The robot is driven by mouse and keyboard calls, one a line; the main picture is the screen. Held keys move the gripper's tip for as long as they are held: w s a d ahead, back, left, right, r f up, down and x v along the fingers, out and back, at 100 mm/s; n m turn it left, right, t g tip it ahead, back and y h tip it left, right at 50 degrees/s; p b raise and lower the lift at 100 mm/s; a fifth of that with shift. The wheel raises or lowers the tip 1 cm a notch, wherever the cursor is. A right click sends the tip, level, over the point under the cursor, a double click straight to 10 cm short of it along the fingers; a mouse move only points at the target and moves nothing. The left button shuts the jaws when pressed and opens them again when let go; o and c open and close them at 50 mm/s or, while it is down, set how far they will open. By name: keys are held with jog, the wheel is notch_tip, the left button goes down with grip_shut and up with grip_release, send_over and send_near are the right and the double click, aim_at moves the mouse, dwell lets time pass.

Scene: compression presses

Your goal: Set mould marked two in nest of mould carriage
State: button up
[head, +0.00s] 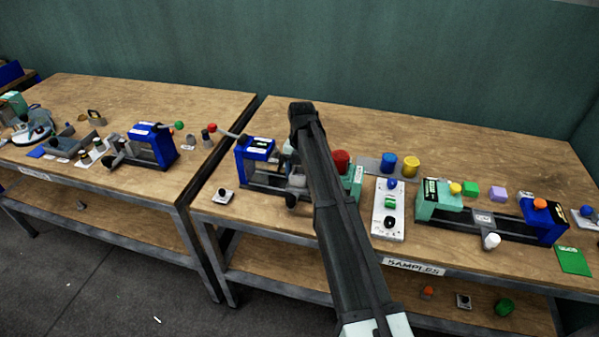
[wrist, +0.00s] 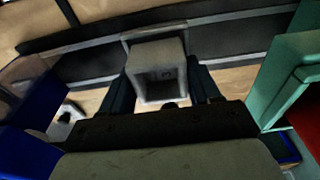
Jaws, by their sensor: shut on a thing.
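In the wrist view my gripper (wrist: 162,92) is shut on a grey, box-shaped mould (wrist: 157,50), one dark finger on each side. The mould has a square hollow with a small dark mark inside that I cannot read surely. It is over the dark rails (wrist: 235,32) of a press. A pale-edged plate (wrist: 127,37), perhaps the mould carriage, shows just behind it. I cannot tell whether the mould touches it or sits in a nest. In the head view my arm hides most of this, and a small grey part (head: 297,181) shows beside it.
The press has a blue end frame (head: 254,158) on the left and a green end (head: 354,184) on the right, both close to my gripper. A red cylinder (head: 341,160), blue cylinder (head: 389,163) and yellow cylinder (head: 411,166) stand behind. A white control panel (head: 389,222) lies right.

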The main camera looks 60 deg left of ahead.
jog(key=shift+f, duration=0.45)
dwell(0.3)
jog(key=o, duration=1.3)
jog(key=r, duration=0.4)
jog(key=w+r, duration=0.1)
jog(key=r, duration=0.4)
jog(key=a+r, duration=0.1)
jog(key=r, duration=0.3)
jog(key=shift+w+a+r, duration=0.1)
jog(key=shift+w+r, duration=0.05)
jog(key=shift+r, duration=0.2)
